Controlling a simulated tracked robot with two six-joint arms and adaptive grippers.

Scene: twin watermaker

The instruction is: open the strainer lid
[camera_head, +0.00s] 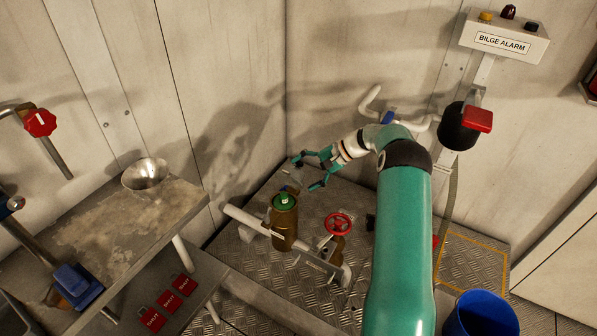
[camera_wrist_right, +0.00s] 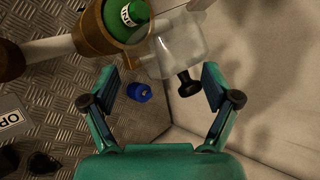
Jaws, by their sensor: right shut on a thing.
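The strainer is a bronze body (camera_head: 284,236) with a round green top (camera_head: 285,201) that carries a white label. In the right wrist view, the green top (camera_wrist_right: 125,18) is at the upper left, partly cut off by the frame. My right gripper (camera_head: 312,170) is just behind and above the strainer, its fingers spread wide. Between its fingers in the right wrist view is a clear cup-like piece (camera_wrist_right: 180,45) with a black knob (camera_wrist_right: 187,84). The gripper is shut on this clear piece; the exact contact is hard to see. My left gripper is not in view.
A red handwheel valve (camera_head: 339,223) stands right of the strainer. A pale pipe (camera_head: 250,221) runs beside it. A blue cap-like object (camera_wrist_right: 139,92) lies below the clear piece. A bench with a metal funnel (camera_head: 146,175) is at left, a blue bucket (camera_head: 482,314) at front right.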

